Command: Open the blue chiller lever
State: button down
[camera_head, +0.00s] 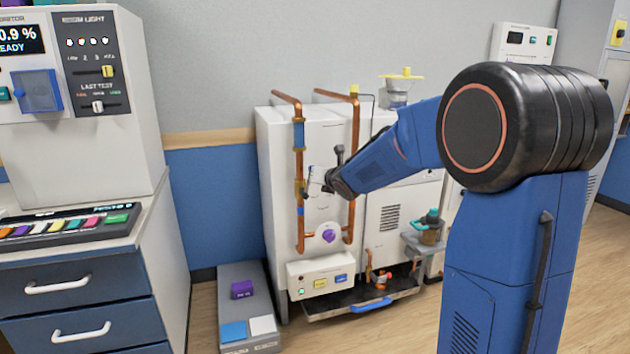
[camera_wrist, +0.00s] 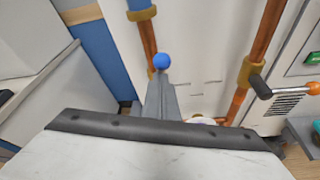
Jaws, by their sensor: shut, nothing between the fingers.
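In the wrist view a round blue knob (camera_wrist: 161,61), which looks like the end of the blue lever, shows just beyond the tips of my gripper (camera_wrist: 159,78). My grey fingers are shut with nothing between them. I cannot tell whether they touch the knob. The lever's stem is hidden behind the fingers. In the head view my gripper (camera_head: 316,180) is in front of the white chiller cabinet (camera_head: 275,165), just right of the left copper pipe (camera_head: 300,165). That pipe has a brass fitting (camera_head: 300,188) and blue bands. The blue knob is not clear there.
A purple knob (camera_head: 328,236) is low on the cabinet. A grey floor box (camera_head: 240,300) and a drawer unit (camera_head: 85,270) stand to the left.

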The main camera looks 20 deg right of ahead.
jog(key=shift+r, duration=0.3)
